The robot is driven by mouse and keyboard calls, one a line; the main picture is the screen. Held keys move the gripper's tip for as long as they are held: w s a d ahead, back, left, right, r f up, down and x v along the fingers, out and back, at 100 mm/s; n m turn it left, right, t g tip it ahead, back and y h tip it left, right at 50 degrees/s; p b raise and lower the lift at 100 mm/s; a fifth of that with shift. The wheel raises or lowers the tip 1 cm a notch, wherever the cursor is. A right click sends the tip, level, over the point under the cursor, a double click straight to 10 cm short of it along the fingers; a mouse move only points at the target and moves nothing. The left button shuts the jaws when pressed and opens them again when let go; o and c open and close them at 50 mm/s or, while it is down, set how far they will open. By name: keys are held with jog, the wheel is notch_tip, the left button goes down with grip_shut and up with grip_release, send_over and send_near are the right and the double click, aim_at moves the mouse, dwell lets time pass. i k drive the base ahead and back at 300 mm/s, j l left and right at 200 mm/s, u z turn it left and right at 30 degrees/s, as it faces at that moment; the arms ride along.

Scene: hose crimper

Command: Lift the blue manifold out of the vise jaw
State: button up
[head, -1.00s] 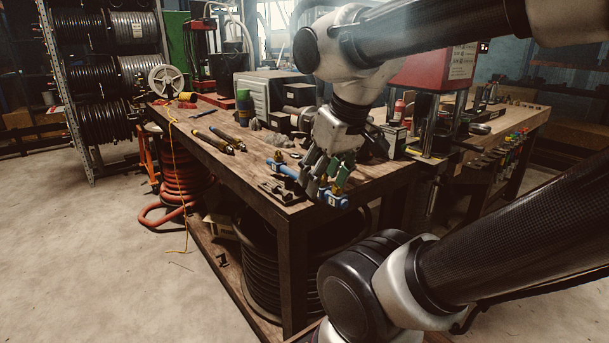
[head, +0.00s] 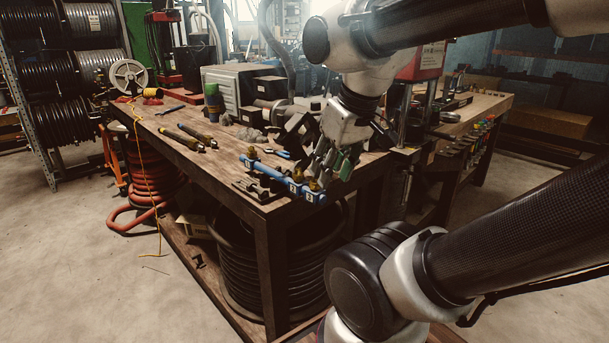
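The blue manifold (head: 278,178) is a long blue bar with brass fittings on top and pale labels on its side. It lies slantwise at the front corner of the workbench, its right end reaching the bench edge. The dark vise jaw (head: 257,190) sits under and in front of its middle; the exact contact is too small to tell. My gripper (head: 336,165) hangs just behind and right of the manifold's right end, pointing down. Its fingers look spread with nothing between them, and the manifold's fittings show clear of them.
Two dark tools with yellowish parts (head: 188,138) lie on the bench (head: 215,155) to the left. A grey box machine (head: 233,88) and clutter stand behind. A red press (head: 420,65) stands to the right. A hose coil (head: 245,265) sits below.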

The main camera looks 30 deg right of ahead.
aim_at(317, 197)
jog(key=i+j+z, duration=0.1)
jog(key=z, duration=0.25)
jog(key=i+j+z, duration=0.1)
jog(key=j+z, duration=0.25)
jog(key=z, duration=0.3)
jog(key=i+j+z, duration=0.25)
jog(key=j, duration=0.7)
jog(key=j+z, duration=0.3)
jog(key=j, duration=1.4)
